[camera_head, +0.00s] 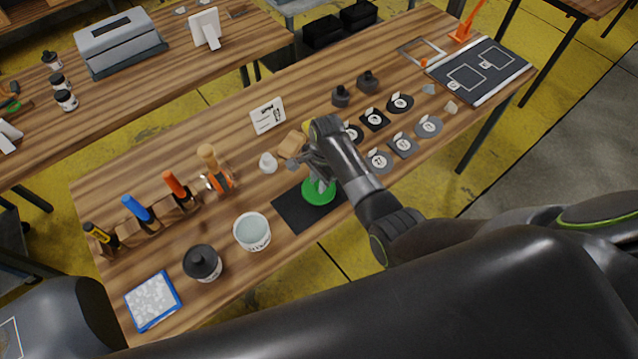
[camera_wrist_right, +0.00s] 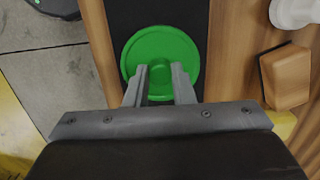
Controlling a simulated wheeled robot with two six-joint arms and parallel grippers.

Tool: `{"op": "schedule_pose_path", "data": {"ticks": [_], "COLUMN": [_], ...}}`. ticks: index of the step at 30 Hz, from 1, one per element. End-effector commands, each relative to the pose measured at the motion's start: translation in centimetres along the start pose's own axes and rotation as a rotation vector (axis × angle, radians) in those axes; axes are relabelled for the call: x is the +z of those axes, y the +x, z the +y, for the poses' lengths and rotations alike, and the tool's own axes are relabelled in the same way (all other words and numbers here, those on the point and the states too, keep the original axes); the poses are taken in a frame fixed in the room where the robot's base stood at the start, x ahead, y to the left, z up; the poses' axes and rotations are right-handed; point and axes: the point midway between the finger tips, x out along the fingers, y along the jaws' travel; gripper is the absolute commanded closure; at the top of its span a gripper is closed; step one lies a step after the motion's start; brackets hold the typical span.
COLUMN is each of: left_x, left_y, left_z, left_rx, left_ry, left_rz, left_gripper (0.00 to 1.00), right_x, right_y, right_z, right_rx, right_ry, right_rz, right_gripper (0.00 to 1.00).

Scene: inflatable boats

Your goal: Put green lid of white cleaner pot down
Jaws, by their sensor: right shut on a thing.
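The green lid (camera_head: 318,192) is a round disc over a black mat (camera_head: 291,211) on the wooden table. My right gripper (camera_head: 318,181) is above the lid, and its fingers are shut on the lid's middle knob. In the right wrist view the lid (camera_wrist_right: 184,52) shows flat over the mat, with the fingers (camera_wrist_right: 160,82) at its near side. I cannot tell whether the lid touches the mat. The white cleaner pot (camera_head: 252,233) stands open left of the mat, with pale content inside. My left gripper is not in view.
A black-lidded pot (camera_head: 202,263) and a blue-framed tray (camera_head: 153,301) stand at the left front. A tool rack (camera_head: 150,223), a small white object (camera_head: 268,163) and a wooden block (camera_head: 291,144) are behind. Several labelled discs lie to the right of my gripper.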

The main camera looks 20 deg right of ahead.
Motion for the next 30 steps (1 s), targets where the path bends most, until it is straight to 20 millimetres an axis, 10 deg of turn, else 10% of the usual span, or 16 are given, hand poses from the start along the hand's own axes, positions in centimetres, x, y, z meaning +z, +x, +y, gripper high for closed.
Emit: {"op": "schedule_pose_path", "data": {"ticks": [18, 19, 23, 30], "left_x": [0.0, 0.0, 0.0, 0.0], "left_y": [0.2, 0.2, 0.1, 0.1], "left_z": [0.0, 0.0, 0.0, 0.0], "left_rx": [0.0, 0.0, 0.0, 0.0], "left_ry": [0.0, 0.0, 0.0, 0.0], "left_rz": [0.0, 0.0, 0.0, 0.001], "left_gripper": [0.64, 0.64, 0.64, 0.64], "right_x": [-0.3, -0.3, -0.3, -0.3], "right_y": [2.6, 2.6, 2.5, 2.5], "right_z": [0.0, 0.0, 0.0, 0.0], "right_rx": [0.0, -0.001, -0.001, 0.0], "right_ry": [0.0, 0.0, 0.0, 0.0], "right_rz": [0.0, 0.0, 0.0, 0.0], "right_gripper": [0.99, 0.77, 0.6, 0.56]}}
